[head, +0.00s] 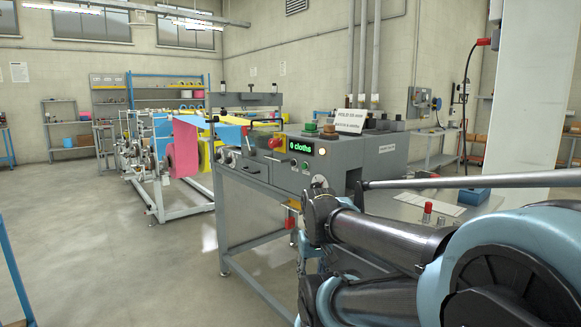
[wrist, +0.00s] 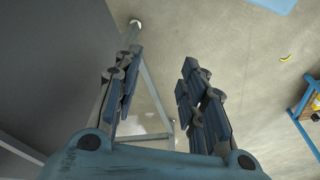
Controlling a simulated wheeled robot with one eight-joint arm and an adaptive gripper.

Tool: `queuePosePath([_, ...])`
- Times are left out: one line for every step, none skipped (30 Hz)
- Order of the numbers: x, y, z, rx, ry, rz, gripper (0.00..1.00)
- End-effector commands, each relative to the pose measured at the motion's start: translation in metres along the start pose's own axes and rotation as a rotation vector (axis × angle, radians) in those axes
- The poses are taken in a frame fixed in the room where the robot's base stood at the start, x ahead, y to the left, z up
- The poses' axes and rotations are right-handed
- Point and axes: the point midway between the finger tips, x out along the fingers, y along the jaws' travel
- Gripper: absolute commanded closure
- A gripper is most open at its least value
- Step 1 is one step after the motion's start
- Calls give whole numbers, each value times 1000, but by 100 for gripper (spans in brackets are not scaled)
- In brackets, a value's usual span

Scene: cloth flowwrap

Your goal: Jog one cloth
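The grey flow-wrap machine (head: 230,185) stands in the middle of the head view. Its green-lit display (head: 306,148) reads "0 cloths". A green button (head: 311,127) and a brownish button (head: 329,131) sit on top of the panel, and a red knob (head: 274,143) is on its front left. Blue cloth (head: 222,132) and pink cloth (head: 181,150) hang at the left end, with yellow material behind. My gripper (wrist: 160,88) is open and empty in the wrist view, its two fingers well apart above the floor. I cannot make out its fingertips in the head view.
My arm covers the lower right of the head view. A white sign (head: 350,121) stands on the machine top. A red-capped item (head: 427,211) and a blue box (head: 474,196) are at the right. The floor (head: 110,255) at left is clear. The wrist view shows a dark grey panel (wrist: 45,60).

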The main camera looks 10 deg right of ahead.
Motion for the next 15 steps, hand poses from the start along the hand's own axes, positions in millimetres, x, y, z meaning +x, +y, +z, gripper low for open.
queuePosePath([0,0,0,0,0,0,77])
queuePosePath([0,0,0,0,0,0,84])
queuePosePath([0,0,0,0,0,0,93])
queuePosePath([0,0,0,0,0,0,99])
queuePosePath([0,0,0,0,0,0,100])
queuePosePath([0,0,0,0,0,0,100])
queuePosePath([0,0,0,0,0,0,100])
queuePosePath([0,0,0,0,0,0,100])
queuePosePath([0,0,0,0,0,0,100])
queuePosePath([0,0,0,0,0,0,100])
queuePosePath([0,0,0,0,0,0,100])
queuePosePath([0,0,0,0,0,0,100])
queuePosePath([0,0,0,0,0,0,100])
queuePosePath([0,0,0,0,0,0,100])
queuePosePath([0,0,0,0,0,0,100])
